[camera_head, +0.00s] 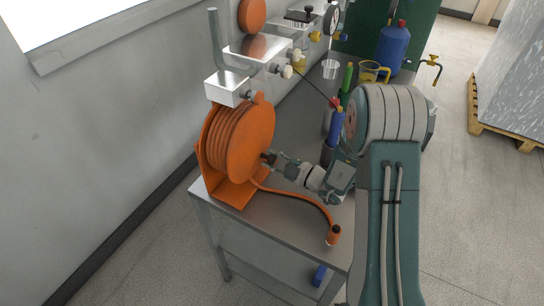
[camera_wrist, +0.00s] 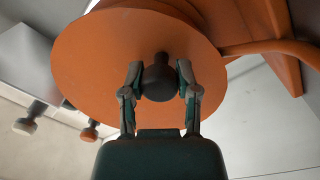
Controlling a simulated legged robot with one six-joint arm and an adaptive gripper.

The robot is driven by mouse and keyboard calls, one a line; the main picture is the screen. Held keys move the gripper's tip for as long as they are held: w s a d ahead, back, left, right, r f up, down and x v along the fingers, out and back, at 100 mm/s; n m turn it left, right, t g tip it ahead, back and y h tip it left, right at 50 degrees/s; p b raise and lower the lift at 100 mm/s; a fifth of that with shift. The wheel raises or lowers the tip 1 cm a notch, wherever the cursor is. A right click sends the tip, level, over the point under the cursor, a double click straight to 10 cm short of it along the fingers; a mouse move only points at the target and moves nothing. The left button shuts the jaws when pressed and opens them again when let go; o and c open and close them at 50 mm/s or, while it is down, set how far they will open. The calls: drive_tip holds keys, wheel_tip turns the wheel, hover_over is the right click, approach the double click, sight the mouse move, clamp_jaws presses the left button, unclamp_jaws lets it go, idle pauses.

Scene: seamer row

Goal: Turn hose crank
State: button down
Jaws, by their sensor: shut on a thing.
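The orange hose reel (camera_head: 238,140) stands on the near left end of the grey metal bench, its round side disc (camera_wrist: 90,60) filling much of the wrist view. The dark crank knob (camera_wrist: 159,78) sticks out from the disc. My gripper (camera_wrist: 160,82) has a finger on each side of the knob and is shut on it. In the head view my gripper (camera_head: 270,158) reaches the reel's right face from the right, and the knob is mostly hidden there. The orange hose (camera_head: 300,196) runs from the reel's foot across the bench to an end nozzle (camera_head: 333,236).
A metal box with knobs (camera_head: 228,88) and a bent pipe stands behind the reel. Blue and green bottles (camera_head: 347,78) stand behind my arm. A blue cylinder (camera_head: 393,48) is at the far end. The bench top (camera_head: 275,207) is clear in front of the hose.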

drive_tip(key=shift+s+f, duration=0.1)
drive_tip(key=shift+f, duration=0.15)
drive_tip(key=shift+c, duration=1.7)
unclamp_jaws()
drive_tip(key=shift+r, duration=0.1)
drive_tip(key=v, duration=1.2)
